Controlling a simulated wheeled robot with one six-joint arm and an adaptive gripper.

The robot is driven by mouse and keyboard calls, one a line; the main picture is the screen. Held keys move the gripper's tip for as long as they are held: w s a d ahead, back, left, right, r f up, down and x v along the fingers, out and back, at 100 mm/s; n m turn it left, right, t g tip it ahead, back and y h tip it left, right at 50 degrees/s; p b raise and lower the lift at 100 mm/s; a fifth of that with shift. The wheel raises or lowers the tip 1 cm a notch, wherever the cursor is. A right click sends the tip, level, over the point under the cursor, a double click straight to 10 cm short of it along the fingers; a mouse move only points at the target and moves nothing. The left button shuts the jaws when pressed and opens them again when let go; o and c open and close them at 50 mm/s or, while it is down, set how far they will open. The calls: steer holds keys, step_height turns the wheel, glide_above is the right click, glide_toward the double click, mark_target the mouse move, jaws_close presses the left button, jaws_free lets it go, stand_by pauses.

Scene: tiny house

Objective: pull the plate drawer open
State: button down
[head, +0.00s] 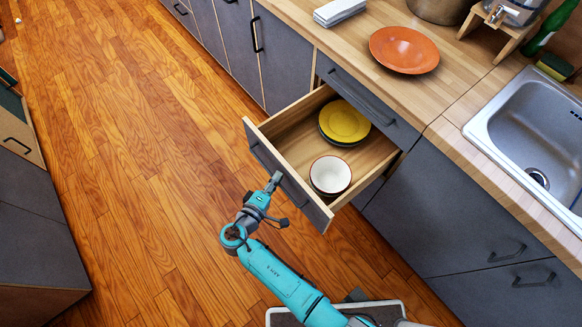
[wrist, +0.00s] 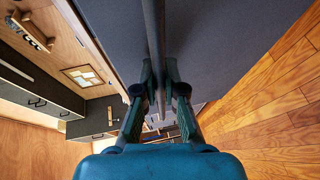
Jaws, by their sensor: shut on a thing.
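The plate drawer (head: 283,191) stands well out from the grey counter front in the head view. Inside it lie a yellow plate (head: 344,119) on a darker plate and a white bowl (head: 330,173) with a dark rim. My gripper (head: 273,183) is at the outer face of the drawer front. In the wrist view my gripper (wrist: 160,95) is shut on the drawer's dark bar handle (wrist: 153,35), with a finger on each side of it. The handle is mostly hidden by my gripper in the head view.
An orange plate (head: 404,49) and folded white cloths (head: 339,11) lie on the wooden countertop. A sink (head: 530,125) is at the right. Another cabinet (head: 30,210) stands at the left. The wooden floor (head: 130,150) between the cabinets is clear.

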steer(key=shift+s+a, duration=0.95)
steer(key=shift+a, duration=0.3)
steer(key=c, duration=1.2)
jaws_free()
steer(key=shift+c, duration=0.2)
steer(key=v, duration=0.7)
steer(key=shift+s+a, duration=0.2)
steer(key=shift+s, duration=0.1)
